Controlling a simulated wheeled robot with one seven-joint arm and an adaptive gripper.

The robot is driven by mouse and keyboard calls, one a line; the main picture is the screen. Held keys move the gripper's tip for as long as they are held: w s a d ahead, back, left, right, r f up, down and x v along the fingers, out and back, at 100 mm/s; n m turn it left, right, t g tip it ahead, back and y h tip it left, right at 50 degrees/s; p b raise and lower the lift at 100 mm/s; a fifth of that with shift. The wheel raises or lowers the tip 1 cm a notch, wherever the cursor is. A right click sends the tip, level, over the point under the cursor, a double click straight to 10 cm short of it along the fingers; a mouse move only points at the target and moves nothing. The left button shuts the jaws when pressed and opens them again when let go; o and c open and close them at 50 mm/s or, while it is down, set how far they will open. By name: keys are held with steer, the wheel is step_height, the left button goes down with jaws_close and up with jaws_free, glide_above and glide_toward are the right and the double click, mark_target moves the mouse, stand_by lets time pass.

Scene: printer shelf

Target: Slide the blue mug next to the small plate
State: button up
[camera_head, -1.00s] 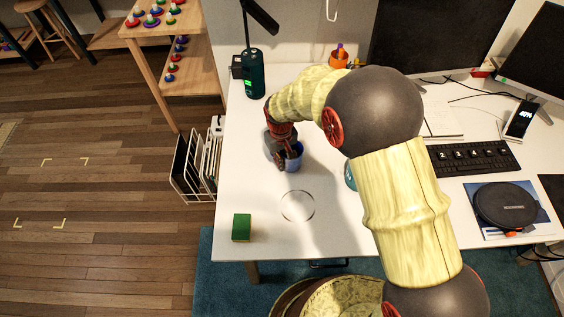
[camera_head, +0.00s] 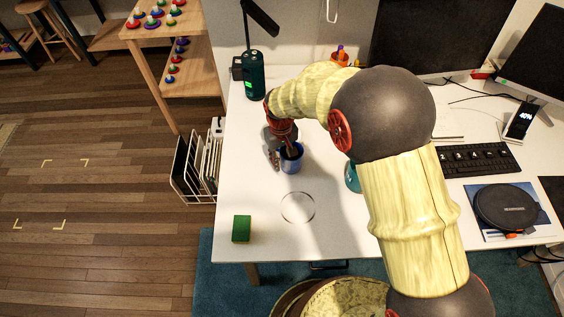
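The blue mug (camera_head: 291,163) stands upright on the white desk, left of centre. The small plate looks like a pale round outline (camera_head: 284,212) on the desk, just in front of the mug, with a short gap between them. My gripper (camera_head: 282,156) is low at the mug, pointing down. Its fingers look spread: one is left of the mug, with a sliver of desk showing between them, and the other is at the mug's opening. Contact with the mug wall is hard to make out.
A green sponge (camera_head: 241,229) lies near the desk's front left corner. A teal object (camera_head: 352,178) is partly hidden by my arm. A dark green flask (camera_head: 254,76) and orange pen cup (camera_head: 340,58) stand behind. The desk around the plate is clear.

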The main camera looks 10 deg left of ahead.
step_height(320, 180, up, 10)
steer(key=shift+a+f, duration=0.1)
steer(key=shift+f, duration=0.1)
steer(key=shift+s+f, duration=0.2)
steer(key=shift+s, duration=0.05)
steer(key=s+d+r+m+t, duration=0.1)
steer(key=s+d+r+m, duration=0.1)
steer(key=s+d+r, duration=0.4)
steer(key=s+d+r+m+t, duration=0.2)
steer(key=s+d+r, duration=0.5)
steer(key=d, duration=0.7)
steer(key=s+d+r+m+t, duration=0.2)
steer(key=s+d+r+m, duration=0.1)
steer(key=s+d+r, duration=0.4)
steer(key=d+r, duration=0.1)
steer(key=d, duration=0.2)
steer(key=shift+s+d+m, duration=0.2)
steer(key=shift+d+m, duration=0.1)
steer(key=shift+a, duration=0.1)
